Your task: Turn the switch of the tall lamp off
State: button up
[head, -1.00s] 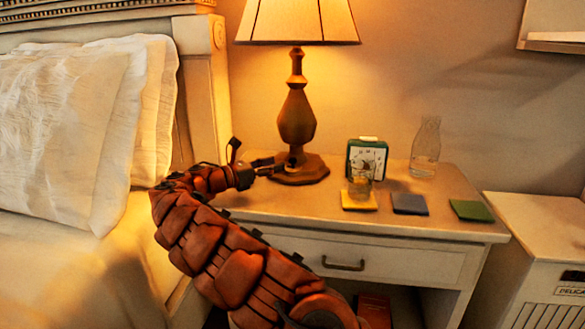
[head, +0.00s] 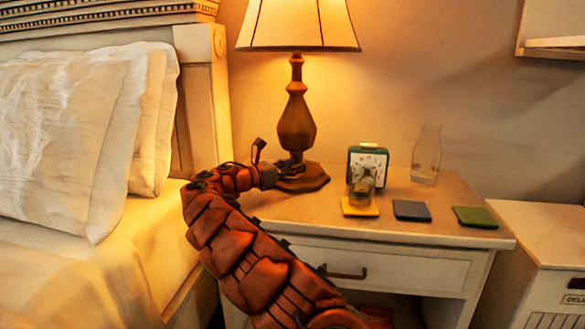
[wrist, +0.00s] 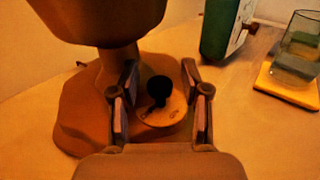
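The tall lamp (head: 296,122) stands on the nightstand, and its shade is lit. In the wrist view its brown base (wrist: 82,105) carries a round plate with a dark switch knob (wrist: 159,90) and small lettering. My gripper (wrist: 160,82) is open, with one finger on each side of the knob. I cannot tell whether either finger touches it. In the head view my gripper (head: 284,165) is at the front left of the lamp base, and the arm hides the switch.
On the nightstand (head: 400,222), a green clock (head: 369,158), a glass on a yellow coaster (head: 360,208), blue and green coasters and a glass carafe (head: 427,155) stand to the right of the lamp. The bed (head: 90,270) is to the left.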

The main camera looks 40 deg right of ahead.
grip_shut()
